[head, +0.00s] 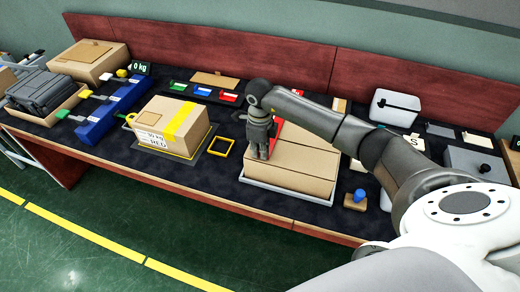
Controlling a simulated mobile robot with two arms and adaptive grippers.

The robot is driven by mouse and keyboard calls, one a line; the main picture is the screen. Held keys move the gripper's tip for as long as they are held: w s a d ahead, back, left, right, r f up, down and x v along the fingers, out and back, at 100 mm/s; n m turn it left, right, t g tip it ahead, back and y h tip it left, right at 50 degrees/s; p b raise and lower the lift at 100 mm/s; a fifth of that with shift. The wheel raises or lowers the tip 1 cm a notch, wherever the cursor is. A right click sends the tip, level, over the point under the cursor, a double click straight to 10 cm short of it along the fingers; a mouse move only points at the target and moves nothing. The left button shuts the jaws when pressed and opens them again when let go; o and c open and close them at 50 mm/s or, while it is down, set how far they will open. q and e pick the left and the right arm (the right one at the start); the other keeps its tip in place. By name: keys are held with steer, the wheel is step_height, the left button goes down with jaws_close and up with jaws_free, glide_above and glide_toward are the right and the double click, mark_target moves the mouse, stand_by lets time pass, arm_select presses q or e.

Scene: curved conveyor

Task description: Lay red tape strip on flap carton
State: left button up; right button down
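The flap carton (292,168) is a brown box with a seam across its top, resting on a light grey tray (290,197) right of centre. A red strip (277,127) shows at the carton's far left edge, partly hidden behind my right gripper. My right gripper (263,156) points down over the carton's left side, close to its top. Its fingertips are dark and small, so I cannot tell whether they are open, shut or holding the strip. My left gripper is not in view.
A carton with yellow tape (183,122) stands left of the flap carton, with a yellow square frame (221,146) between them. Blue, green and red pieces lie in a black tray (203,92) behind. A blue-topped item (359,195) sits at the front right. A wooden back panel (230,50) bounds the table.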

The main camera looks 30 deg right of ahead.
steer(key=shift+f, duration=0.2)
steer(key=c, duration=1.6)
jaws_free()
steer(key=shift+o, duration=0.2)
step_height(320, 180, up, 12)
